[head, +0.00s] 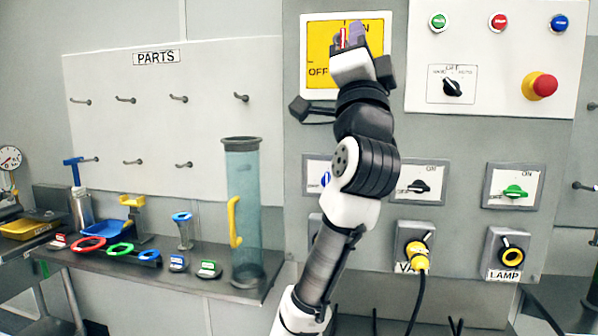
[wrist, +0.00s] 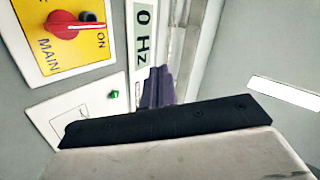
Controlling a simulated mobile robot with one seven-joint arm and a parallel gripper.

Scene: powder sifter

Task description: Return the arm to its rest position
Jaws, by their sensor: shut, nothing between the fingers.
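My arm rises from the bottom middle of the head view and bends up in front of the grey cabinet. My gripper (head: 353,33) is at the upper end, over the yellow main switch plate (head: 319,52) in the picture. In the wrist view its purple fingers (wrist: 157,88) are together and hold nothing; the dark gripper body hides part of them. The red main switch knob (wrist: 68,25) shows at the upper left of the wrist view, apart from the fingers, with its handle toward ON.
A shelf (head: 190,262) at left bears coloured parts and a tall clear blue tube (head: 243,205). The cabinet has a red emergency button (head: 540,86), a lift switch (head: 452,87), a yellow plug (head: 417,254) with a black cable, and a lamp socket (head: 511,256). A "0 Hz" display (wrist: 144,35) is near the fingers.

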